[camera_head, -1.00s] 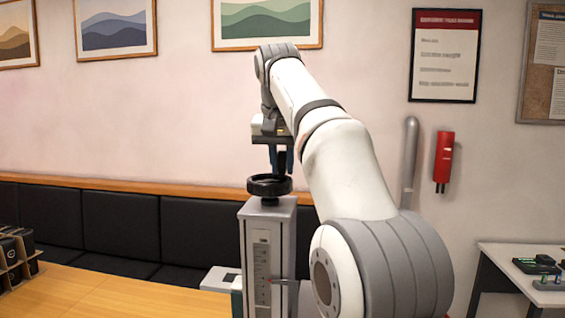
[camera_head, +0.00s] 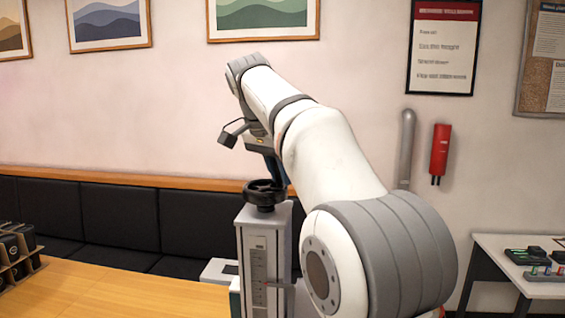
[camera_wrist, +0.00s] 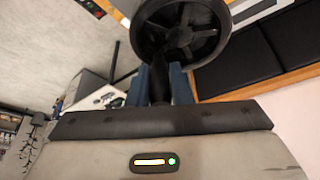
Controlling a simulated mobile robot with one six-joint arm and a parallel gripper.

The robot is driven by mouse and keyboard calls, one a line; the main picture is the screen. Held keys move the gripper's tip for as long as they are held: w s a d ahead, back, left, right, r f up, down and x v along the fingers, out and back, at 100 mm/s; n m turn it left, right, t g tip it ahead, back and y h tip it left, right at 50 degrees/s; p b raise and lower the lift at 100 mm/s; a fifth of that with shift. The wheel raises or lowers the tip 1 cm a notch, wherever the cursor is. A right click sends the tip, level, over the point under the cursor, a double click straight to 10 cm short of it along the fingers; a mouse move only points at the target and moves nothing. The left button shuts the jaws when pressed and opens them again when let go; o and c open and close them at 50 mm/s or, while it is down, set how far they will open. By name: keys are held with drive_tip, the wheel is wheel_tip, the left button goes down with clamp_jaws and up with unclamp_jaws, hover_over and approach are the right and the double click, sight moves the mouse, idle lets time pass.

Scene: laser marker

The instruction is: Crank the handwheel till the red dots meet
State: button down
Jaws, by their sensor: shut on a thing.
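The black handwheel (camera_head: 264,193) sits on top of the grey column (camera_head: 252,230) of the laser marker. Its spoked rim (camera_wrist: 181,58) also shows at the top of the wrist view. My gripper (camera_wrist: 159,72) has its two blue fingers shut on the wheel's dark crank handle (camera_wrist: 158,88). In the head view my gripper (camera_head: 279,178) is at the wheel's right side, tilted, and partly hidden by my arm. A scale plate (camera_head: 258,268) is on the column's front, with a small reddish mark near its lower right. The two red dots cannot be made out.
A wooden table (camera_head: 130,292) is at the lower left, with a cardboard carrier (camera_head: 18,268) of black items. A black padded bench (camera_head: 115,220) runs along the wall. A side table (camera_head: 520,282) with small devices stands at right. My arm hides the area right of the column.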

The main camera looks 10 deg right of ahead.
drive_tip(key=shift+s+a+m+g+p, duration=0.1)
drive_tip(key=shift+s+m+g+p, duration=0.15)
drive_tip(key=shift+m, duration=0.3)
drive_tip(key=shift+m+g+p, duration=0.15)
drive_tip(key=shift+m+p, duration=0.15)
drive_tip(key=shift+m, duration=0.25)
drive_tip(key=c, duration=1.3)
unclamp_jaws()
drive_tip(key=shift+s, duration=0.1)
drive_tip(key=shift+p+v, duration=0.65)
drive_tip(key=shift+v, duration=3.3)
drive_tip(key=shift+a+f, duration=0.1)
drive_tip(key=shift+f, duration=0.05)
